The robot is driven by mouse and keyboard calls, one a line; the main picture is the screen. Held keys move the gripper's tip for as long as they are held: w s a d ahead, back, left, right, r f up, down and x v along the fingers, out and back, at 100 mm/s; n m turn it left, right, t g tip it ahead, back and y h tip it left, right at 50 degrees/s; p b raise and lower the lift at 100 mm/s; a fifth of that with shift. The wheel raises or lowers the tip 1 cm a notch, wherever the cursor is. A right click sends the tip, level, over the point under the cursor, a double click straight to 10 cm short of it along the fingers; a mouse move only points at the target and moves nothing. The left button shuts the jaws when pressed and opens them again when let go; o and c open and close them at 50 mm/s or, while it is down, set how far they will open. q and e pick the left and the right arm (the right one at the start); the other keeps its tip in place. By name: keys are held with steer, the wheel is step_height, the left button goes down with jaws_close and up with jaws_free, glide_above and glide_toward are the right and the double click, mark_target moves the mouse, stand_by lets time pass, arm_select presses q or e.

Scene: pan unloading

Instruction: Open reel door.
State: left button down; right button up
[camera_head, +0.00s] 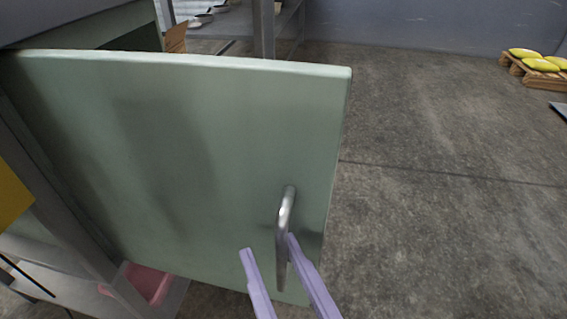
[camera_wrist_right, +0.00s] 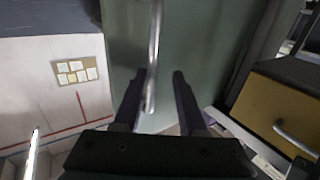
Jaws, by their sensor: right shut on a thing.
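The reel door (camera_head: 180,150) is a pale green panel, swung out from the frame at the left, with its free edge toward the middle of the head view. Its curved metal handle (camera_head: 286,205) is near the lower free edge. In the right wrist view the handle (camera_wrist_right: 154,45) passes between the dark fingers, nearer the left one, with the door (camera_wrist_right: 210,50) behind. My left gripper is not in view.
Bare concrete floor (camera_head: 440,200) lies open to the right of the door. A pallet (camera_head: 535,78) with yellow sacks (camera_head: 540,64) is far right. A pink bin (camera_head: 150,283) sits low under the frame. The wrist view shows a yellow drawer front (camera_wrist_right: 262,112) at right.

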steer(key=shift+o, duration=1.1)
steer(key=shift+w+a, duration=0.1)
steer(key=shift+a, duration=0.25)
steer(key=p+v, duration=0.1)
steer(key=v, duration=0.9)
steer(key=shift+p, duration=0.4)
steer(key=shift+w+d+r, duration=0.1)
steer(key=shift+r, duration=0.1)
